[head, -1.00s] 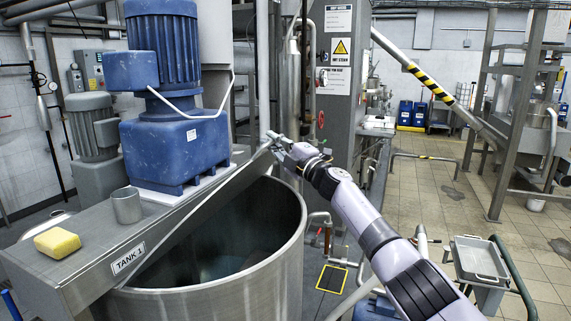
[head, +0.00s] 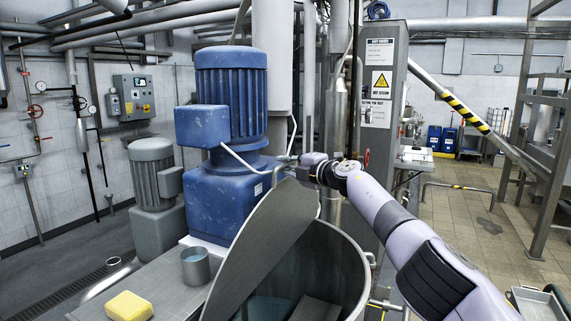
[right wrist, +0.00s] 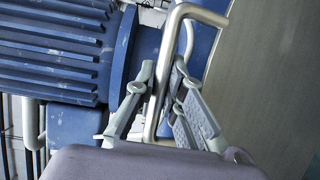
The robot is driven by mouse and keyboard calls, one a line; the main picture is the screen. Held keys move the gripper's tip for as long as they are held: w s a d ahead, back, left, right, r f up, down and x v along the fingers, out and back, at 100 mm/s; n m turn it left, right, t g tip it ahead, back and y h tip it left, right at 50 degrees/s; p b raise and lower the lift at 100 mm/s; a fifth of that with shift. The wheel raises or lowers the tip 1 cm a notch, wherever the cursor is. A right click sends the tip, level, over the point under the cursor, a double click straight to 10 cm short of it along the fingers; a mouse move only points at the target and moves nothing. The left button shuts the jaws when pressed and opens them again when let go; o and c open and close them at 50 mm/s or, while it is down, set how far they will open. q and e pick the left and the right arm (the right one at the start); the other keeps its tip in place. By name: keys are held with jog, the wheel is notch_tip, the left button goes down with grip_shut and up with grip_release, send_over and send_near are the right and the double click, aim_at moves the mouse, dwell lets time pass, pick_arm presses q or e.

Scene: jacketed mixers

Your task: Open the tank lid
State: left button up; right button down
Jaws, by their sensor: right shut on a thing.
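The tank (head: 352,268) is a round steel vessel at the lower middle of the head view. Its grey half-round lid (head: 262,235) is swung up steeply and tilted, its broad face showing and the mouth partly uncovered. My right gripper (head: 290,161) is at the lid's top edge, in front of the blue motor. In the right wrist view, my right gripper (right wrist: 160,80) is shut on the bent steel lid handle (right wrist: 170,48), with a finger on each side of the bar. The lid's surface (right wrist: 270,70) fills the right of that view. My left gripper is not in view.
The blue mixer motor (head: 230,100) stands behind the lid, close to my right gripper. A steel cup (head: 195,268) and a yellow sponge (head: 128,306) rest on the steel bridge beside the lid. A grey cabinet (head: 388,75) and pipes stand behind the tank.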

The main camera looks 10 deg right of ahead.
jog(key=shift+r, duration=0.15)
jog(key=c, duration=1.9)
grip_release()
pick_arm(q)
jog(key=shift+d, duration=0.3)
pick_arm(e)
jog(key=v, duration=1.2)
